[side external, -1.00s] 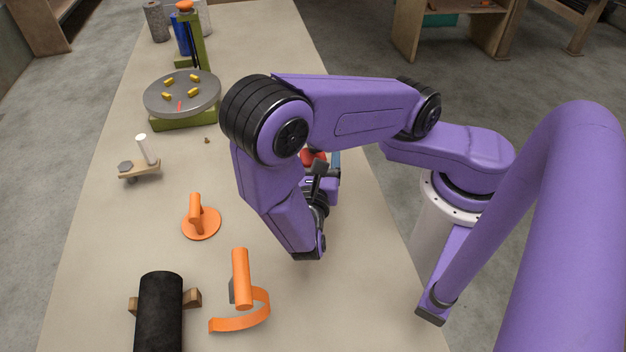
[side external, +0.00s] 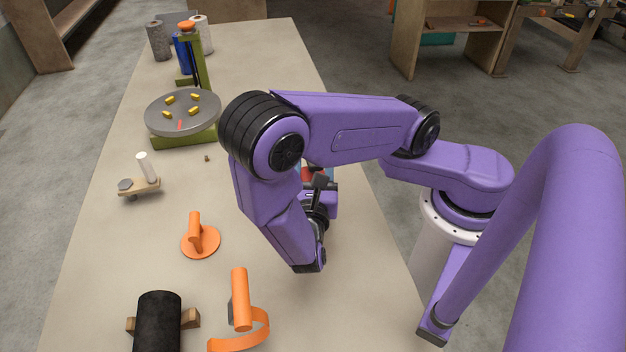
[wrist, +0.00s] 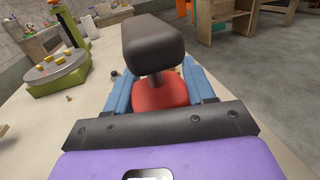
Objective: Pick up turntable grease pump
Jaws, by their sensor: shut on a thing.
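The thing I take to be the grease pump has a red body (wrist: 160,95) and a large black block on a short stem above it. My gripper (wrist: 159,82) has a blue finger on each side of the red body and is shut on it. In the side external view, a bit of the red body (side external: 314,171) shows below my forearm, with the black block (side external: 320,182) in front. My arm hides most of the fingers and the pump's underside there. The grey turntable (side external: 183,111) with yellow pegs stands on a green base, apart from my gripper.
Left of my arm are an orange disc with a handle (side external: 200,242), an orange curved tool (side external: 241,300), a black roller (side external: 159,320) and a small wooden piece with a white peg (side external: 147,168). A green stand (side external: 192,60) is at the back. The bench (side external: 270,75) behind my arm is clear.

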